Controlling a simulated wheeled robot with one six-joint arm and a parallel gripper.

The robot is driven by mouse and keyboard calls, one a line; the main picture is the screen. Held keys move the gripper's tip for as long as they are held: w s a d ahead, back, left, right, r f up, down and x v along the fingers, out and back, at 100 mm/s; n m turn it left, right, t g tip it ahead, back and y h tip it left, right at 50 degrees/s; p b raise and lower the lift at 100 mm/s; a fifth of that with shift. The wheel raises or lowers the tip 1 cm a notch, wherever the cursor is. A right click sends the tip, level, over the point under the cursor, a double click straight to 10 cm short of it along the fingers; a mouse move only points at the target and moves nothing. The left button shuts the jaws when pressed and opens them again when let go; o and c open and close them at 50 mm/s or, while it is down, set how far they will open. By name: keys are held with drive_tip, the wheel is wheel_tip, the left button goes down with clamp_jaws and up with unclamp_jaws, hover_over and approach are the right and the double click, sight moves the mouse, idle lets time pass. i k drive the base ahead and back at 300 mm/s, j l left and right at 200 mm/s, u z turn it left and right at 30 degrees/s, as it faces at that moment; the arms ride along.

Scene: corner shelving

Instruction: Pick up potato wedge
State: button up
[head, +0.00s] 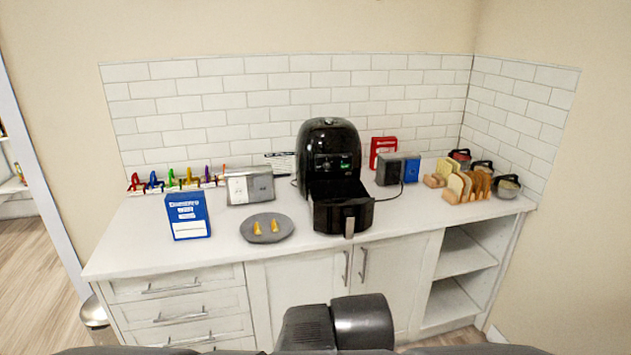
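Dark parts of my own arm show at the bottom centre, in front of the cabinets and well short of the plate. My gripper's fingers are not in view.
A black air fryer (329,150) stands at mid-counter with its drawer (343,214) pulled out. Bread slices (457,187) and pots (508,187) stand at right. The counter's front strip is clear.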

sight(258, 229)
drive_tip(key=i+j, duration=0.25)
drive_tip(key=j, duration=0.15)
drive_tip(key=i+j+z, duration=0.1)
drive_tip(key=i+j, duration=0.15)
drive_tip(key=j, duration=0.15)
drive_tip(key=i+j, duration=0.25)
drive_tip(key=j, duration=0.15)
drive_tip(key=i+j+z, duration=0.1)
drive_tip(key=i+j, duration=0.15)
drive_tip(key=j, duration=0.15)
drive_tip(key=i+j, duration=0.2)
drive_tip(key=j, duration=0.25)
